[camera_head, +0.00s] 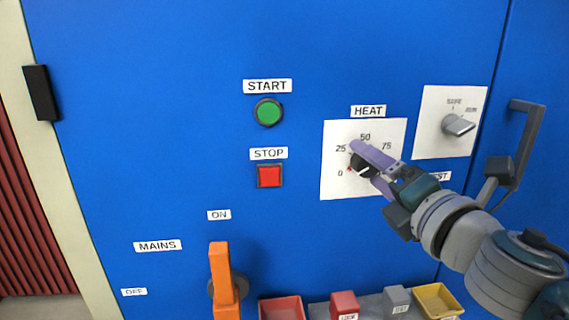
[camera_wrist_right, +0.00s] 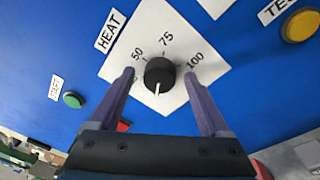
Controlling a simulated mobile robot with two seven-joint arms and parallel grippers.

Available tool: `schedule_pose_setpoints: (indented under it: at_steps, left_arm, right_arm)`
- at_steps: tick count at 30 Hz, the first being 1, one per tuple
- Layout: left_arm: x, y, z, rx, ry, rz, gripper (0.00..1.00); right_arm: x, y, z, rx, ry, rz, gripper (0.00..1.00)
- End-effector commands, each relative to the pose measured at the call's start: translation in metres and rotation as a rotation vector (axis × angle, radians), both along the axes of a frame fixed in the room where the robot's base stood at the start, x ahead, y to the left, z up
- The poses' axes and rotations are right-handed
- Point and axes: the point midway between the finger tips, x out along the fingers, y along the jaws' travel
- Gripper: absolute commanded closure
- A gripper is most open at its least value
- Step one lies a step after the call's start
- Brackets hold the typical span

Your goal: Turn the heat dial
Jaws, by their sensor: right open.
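The heat dial is a round black knob (camera_head: 361,170) on a white square plate (camera_head: 335,132) under the HEAT label. The plate carries the marks 0, 25, 50 and 75; 100 also shows in the right wrist view. The knob's white line points down in the right wrist view (camera_wrist_right: 158,74), away from 75, which is toward the 0 side. My right gripper (camera_head: 367,170) is open at the knob, one purple finger on each side. In the right wrist view (camera_wrist_right: 159,76) gaps show between fingers and knob. My left gripper is not in view.
A green START button (camera_head: 268,112) and a red STOP button (camera_head: 270,176) are left of the dial. An orange MAINS lever (camera_head: 222,275) is lower left. A grey selector knob (camera_head: 458,125) and a door handle (camera_head: 527,140) are right. Small bins line the bottom, including a yellow one (camera_head: 437,300).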

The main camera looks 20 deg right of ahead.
Motion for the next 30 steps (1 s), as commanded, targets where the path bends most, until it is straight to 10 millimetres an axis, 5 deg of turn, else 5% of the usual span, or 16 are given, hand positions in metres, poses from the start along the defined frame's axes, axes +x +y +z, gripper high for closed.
schedule_pose_setpoints:
  at_steps: [5, 26, 30]
  left_arm:
    - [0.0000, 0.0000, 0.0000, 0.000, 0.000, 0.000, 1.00]
    - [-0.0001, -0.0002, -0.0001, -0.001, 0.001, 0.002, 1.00]
    - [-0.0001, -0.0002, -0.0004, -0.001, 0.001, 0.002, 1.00]
  right_arm:
    - [-0.0002, 0.0001, -0.0002, 0.000, 0.000, 0.000, 0.21]
    - [-0.0005, 0.0002, -0.0003, 0.000, 0.001, 0.001, 0.99]
    - [-0.0005, 0.0003, -0.0003, 0.002, 0.000, 0.001, 1.00]
